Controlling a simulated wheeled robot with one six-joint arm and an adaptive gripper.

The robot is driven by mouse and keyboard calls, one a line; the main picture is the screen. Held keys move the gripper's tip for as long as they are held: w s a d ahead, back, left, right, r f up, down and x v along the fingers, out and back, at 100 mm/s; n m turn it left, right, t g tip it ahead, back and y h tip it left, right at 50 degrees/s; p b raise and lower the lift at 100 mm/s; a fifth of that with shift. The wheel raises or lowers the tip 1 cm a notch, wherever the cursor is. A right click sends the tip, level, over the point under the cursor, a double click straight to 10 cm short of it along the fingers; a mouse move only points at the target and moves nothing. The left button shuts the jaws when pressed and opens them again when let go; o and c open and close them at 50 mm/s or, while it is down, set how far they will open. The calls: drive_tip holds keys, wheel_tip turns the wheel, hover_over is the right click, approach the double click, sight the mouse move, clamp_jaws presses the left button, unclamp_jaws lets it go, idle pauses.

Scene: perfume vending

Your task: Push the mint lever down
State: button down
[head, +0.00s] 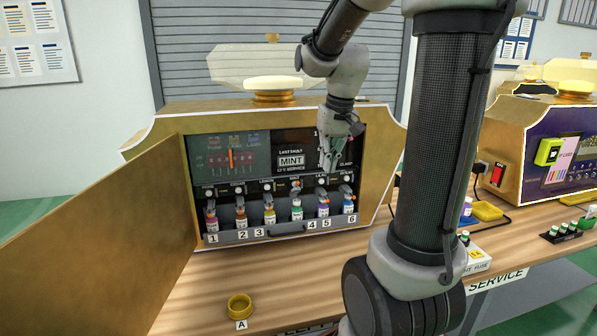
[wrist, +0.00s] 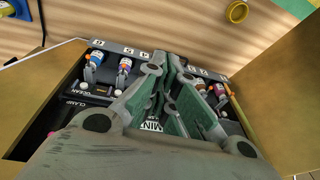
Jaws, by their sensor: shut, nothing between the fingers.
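The open perfume machine (head: 160,125) shows a row of numbered bottles with small labels and pale lever knobs above them. The green-topped bottle (head: 296,210) stands fourth in the row; its small label above looks like mint, but the lever there is too small to make out clearly. A larger MINT sign (head: 291,161) is on the display above. My gripper (head: 329,168) is shut and empty, pointing down in front of the right part of the panel, above the row. In the wrist view my gripper (wrist: 172,72) covers the middle bottles and levers.
The open gold door (head: 110,225) stands at the left of the bay. A yellow ring (head: 239,306) lies on the wooden counter in front. The ocean lever knob (wrist: 86,86) and its neighbour (wrist: 118,92) are close beside my gripper. More machines stand at right.

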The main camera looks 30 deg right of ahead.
drive_tip(key=w+d+t, duration=0.1)
drive_tip(key=w+d, duration=0.2)
drive_tip(key=w, duration=0.6)
drive_tip(key=t, duration=0.1)
hover_over(296, 187)
drive_tip(key=s, duration=0.2)
wheel_tip(296, 187, down, 10)
drive_tip(key=shift+w+d, duration=0.25)
drive_tip(key=shift+d, duration=0.05)
